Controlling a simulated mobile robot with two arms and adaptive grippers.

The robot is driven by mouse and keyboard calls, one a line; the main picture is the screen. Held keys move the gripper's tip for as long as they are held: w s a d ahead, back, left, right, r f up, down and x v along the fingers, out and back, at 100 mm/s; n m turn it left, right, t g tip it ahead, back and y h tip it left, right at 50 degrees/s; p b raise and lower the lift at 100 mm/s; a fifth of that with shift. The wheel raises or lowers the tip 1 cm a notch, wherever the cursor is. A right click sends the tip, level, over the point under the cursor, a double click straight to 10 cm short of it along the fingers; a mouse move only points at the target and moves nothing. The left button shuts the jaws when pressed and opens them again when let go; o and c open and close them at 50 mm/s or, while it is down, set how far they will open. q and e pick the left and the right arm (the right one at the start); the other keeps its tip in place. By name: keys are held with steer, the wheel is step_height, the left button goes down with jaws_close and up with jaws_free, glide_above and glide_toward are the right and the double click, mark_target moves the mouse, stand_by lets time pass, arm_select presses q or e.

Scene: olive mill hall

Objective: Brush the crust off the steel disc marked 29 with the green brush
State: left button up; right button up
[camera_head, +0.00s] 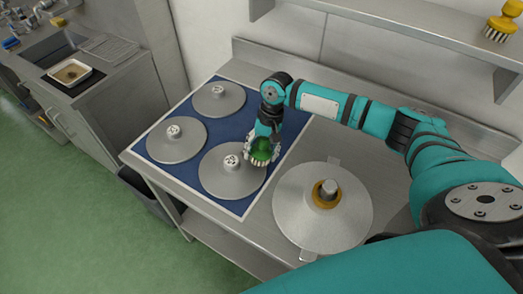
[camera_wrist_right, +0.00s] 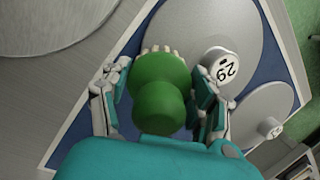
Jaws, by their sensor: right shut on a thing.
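The steel disc marked 29 (camera_wrist_right: 190,22) is a plain grey disc with a white knob (camera_wrist_right: 222,66) bearing the number. In the head view this disc (camera_head: 216,180) lies on the blue mat at its front right. My right gripper (camera_head: 262,148) is shut on the green brush (camera_wrist_right: 162,95), fingers on both sides of its round handle. The brush (camera_head: 262,152) is bristles down over the disc's right edge, beside the knob; I cannot tell whether the pale bristles touch the steel. I make out no crust on the visible surface. My left gripper is not in view.
Two similar discs (camera_head: 218,98) (camera_head: 176,140) lie on the blue mat (camera_head: 244,206). A larger disc (camera_head: 300,222) with a post and yellow ring lies right of it on the steel table. A yellow brush (camera_head: 503,22) sits on the shelf (camera_head: 420,25). A sink unit stands left.

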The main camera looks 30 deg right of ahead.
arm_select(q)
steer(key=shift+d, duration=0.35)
arm_select(e)
steer(key=shift+f, duration=0.2)
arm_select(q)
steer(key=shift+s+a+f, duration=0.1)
arm_select(e)
steer(key=shift+x, duration=0.8)
steer(key=shift+w+r, duration=0.1)
